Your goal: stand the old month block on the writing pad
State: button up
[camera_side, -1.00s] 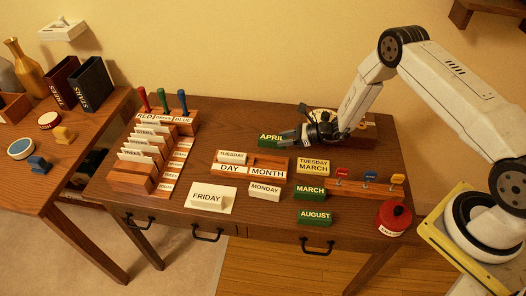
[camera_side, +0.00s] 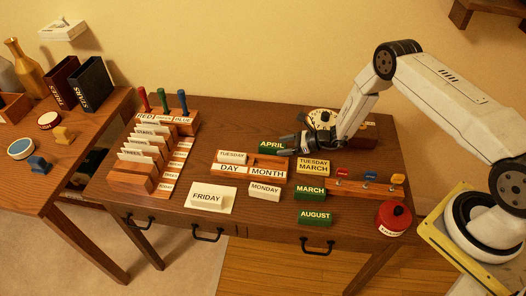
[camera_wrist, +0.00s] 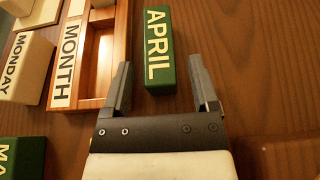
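My gripper (camera_side: 290,147) is open and empty beside the green APRIL block (camera_side: 269,147). In the wrist view the fingers of my gripper (camera_wrist: 161,80) stand on either side of the near end of the APRIL block (camera_wrist: 158,50), apart from it. Green MARCH (camera_side: 309,194) and AUGUST (camera_side: 315,218) blocks lie on the desk at the front right. The frames do not mark which block is the old month. A pale pad (camera_side: 231,199) at the front carries the white FRIDAY block (camera_side: 206,198). The MONTH compartment of the wooden DAY/MONTH tray (camera_side: 249,178) is empty; TUESDAY (camera_side: 232,157) sits on the DAY side.
A TUESDAY MARCH sign (camera_side: 312,166) stands right of the tray. The MONDAY block (camera_side: 265,191) lies in front of it. A switch board (camera_side: 352,188) and a red round container (camera_side: 393,217) are at the right. A card rack (camera_side: 150,150) fills the left side.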

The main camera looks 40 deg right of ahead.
jog(key=shift+r, duration=0.2)
jog(key=v, duration=1.2)
jog(key=shift+f, duration=0.15)
jog(key=shift+a, duration=0.1)
dwell(0.4)
